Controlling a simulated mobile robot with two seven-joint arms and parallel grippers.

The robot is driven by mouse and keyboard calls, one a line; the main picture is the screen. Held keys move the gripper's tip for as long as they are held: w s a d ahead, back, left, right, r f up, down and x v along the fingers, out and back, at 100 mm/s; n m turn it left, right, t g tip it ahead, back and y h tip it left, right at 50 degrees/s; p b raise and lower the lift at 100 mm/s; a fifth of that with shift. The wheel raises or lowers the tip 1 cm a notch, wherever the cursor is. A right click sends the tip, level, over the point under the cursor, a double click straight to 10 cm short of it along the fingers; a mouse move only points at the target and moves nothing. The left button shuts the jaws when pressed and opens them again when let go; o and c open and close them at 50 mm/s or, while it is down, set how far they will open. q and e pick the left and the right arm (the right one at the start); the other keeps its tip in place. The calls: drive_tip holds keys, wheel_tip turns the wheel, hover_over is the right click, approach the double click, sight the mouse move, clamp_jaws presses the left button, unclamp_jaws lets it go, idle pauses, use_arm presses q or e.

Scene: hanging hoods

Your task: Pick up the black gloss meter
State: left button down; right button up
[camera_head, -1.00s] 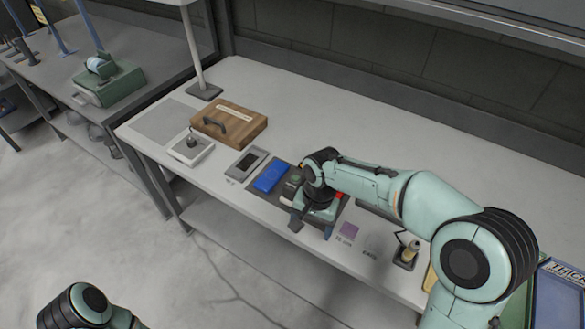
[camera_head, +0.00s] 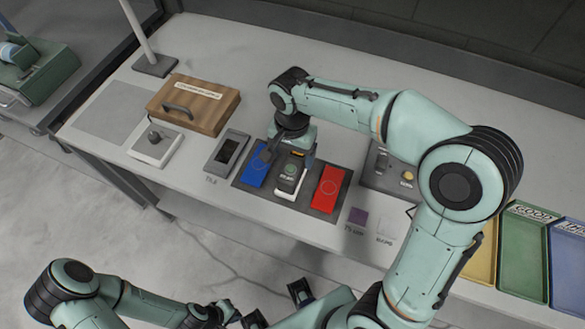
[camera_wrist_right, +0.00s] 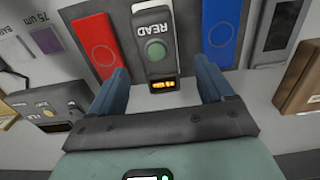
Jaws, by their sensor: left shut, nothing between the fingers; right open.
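The black gloss meter (camera_head: 289,178) lies between a blue panel (camera_head: 255,165) and a red panel (camera_head: 329,188) on a dark mat. In the right wrist view the meter (camera_wrist_right: 154,38) shows its green button, the word READ and a lit orange display. My right gripper (camera_head: 288,160) is open above the meter's far end. In the right wrist view its fingers (camera_wrist_right: 160,86) are on either side of the display end; contact cannot be told. My left gripper (camera_head: 250,317) is shut and empty low in the head view, partly hidden at the bottom edge.
Another gauge (camera_wrist_right: 52,106) shows in the right wrist view. Yellow, green (camera_head: 527,255) and blue trays are at the right.

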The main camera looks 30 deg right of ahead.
sight(293, 164)
drive_tip(key=shift+w+f, duration=0.1)
drive_tip(key=shift+f, duration=0.65)
wheel_tip(293, 164, down, 5)
drive_tip(key=shift+d+f, duration=0.1)
drive_tip(key=shift+f, duration=0.05)
clamp_jaws()
